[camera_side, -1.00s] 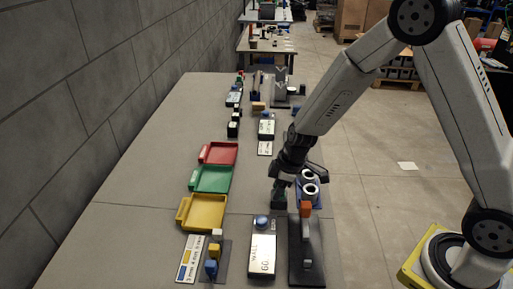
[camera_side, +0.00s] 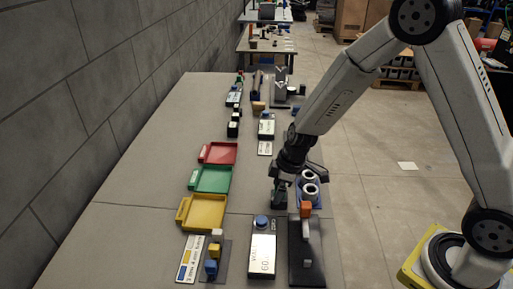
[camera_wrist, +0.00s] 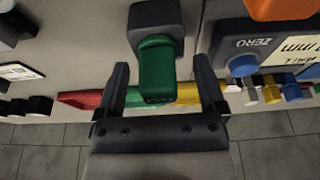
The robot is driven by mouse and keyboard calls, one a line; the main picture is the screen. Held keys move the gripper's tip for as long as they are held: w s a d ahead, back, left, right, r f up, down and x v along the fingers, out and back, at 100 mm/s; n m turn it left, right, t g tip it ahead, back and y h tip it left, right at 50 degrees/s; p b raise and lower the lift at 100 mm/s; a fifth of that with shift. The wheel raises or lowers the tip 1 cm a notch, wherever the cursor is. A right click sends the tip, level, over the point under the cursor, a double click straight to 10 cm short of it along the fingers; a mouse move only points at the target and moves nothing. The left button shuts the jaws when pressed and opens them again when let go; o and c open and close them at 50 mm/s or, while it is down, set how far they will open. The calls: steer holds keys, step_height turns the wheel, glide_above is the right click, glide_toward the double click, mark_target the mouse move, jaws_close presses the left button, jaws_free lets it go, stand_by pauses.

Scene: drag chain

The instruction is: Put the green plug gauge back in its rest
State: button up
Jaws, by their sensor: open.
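The green plug gauge (camera_wrist: 157,68) shows in the wrist view with its green handle between my two fingers. Its upper end in the picture meets a dark grey block (camera_wrist: 147,15), which looks like its rest; how deep it sits there is hidden. My gripper (camera_wrist: 162,75) is open, one finger on each side of the green handle, with visible gaps to both. In the side view my gripper (camera_side: 284,182) is low over the bench, just left of the white rings, and mostly hides the gauge.
Red (camera_side: 218,153), green (camera_side: 211,179) and yellow (camera_side: 202,212) trays lie to the left. A box with a blue button (camera_side: 262,250) and a dark stand with an orange block (camera_side: 306,209) are close in front. White rings (camera_side: 310,190) stand close right.

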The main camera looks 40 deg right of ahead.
steer(key=shift+v, duration=3.85)
steer(key=s+d+r+m+h, duration=0.1)
steer(key=s+d+m+h, duration=0.1)
steer(key=s+m, duration=0.7)
steer(key=shift+s+d+r, duration=0.25)
steer(key=shift+s+d, duration=0.15)
steer(key=shift+s, duration=1.3)
